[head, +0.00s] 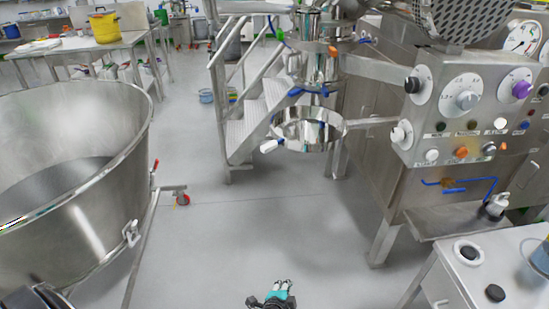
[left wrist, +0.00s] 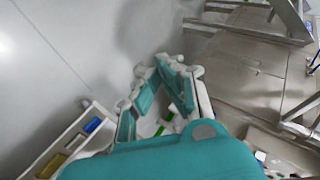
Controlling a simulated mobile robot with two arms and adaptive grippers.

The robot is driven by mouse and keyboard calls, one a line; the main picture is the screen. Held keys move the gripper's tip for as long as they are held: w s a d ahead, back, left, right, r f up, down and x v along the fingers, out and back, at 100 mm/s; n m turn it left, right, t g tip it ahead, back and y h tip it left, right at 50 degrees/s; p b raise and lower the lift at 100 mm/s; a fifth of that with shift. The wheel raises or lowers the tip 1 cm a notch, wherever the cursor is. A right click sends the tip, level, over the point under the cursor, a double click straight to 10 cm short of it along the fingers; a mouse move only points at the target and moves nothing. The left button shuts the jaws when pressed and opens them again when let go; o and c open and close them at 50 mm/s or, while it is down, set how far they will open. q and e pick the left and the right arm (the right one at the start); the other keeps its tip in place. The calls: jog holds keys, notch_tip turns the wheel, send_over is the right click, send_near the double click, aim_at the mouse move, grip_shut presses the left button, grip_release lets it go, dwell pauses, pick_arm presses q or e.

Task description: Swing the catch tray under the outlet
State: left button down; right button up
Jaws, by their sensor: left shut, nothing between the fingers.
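The catch tray (head: 306,137) is a round, shiny steel pan at the upper middle of the head view. It hangs on a swing arm (head: 373,123) from the machine and has a white-tipped handle (head: 270,146) on its left. The outlet (head: 318,68) is a steel cylinder with a blue clamp, above the tray in the picture. I cannot tell whether the two line up exactly. My left gripper (head: 281,286) is shut and empty at the bottom middle, well apart from the tray. Its teal-padded fingers show in the left wrist view (left wrist: 160,92). My right gripper is not in view.
A large steel bowl (head: 75,190) stands at the left with a red-wheeled bracket (head: 182,198) beside it. Steel steps (head: 250,115) rise behind the tray. The machine's control panel (head: 465,115) and a side table (head: 490,265) are at the right. Clear floor lies between.

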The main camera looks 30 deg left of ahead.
pick_arm(q)
jog(key=w+a+r+t+y, duration=0.2)
jog(key=r, duration=0.9)
jog(key=w+a+r+m+t+y, duration=0.1)
jog(key=w+a+r+t+y, duration=0.15)
jog(key=r, duration=0.75)
jog(key=w+a+r+t+y, duration=0.1)
jog(key=w+r+t, duration=0.15)
jog(key=r, duration=0.85)
jog(key=w+a+g+p, duration=0.1)
jog(key=w+a+p, duration=0.2)
jog(key=w+a, duration=0.4)
jog(key=x, duration=0.3)
jog(key=shift+w+d+p, duration=0.2)
jog(key=shift+w+p, duration=0.2)
jog(key=shift+a, duration=0.1)
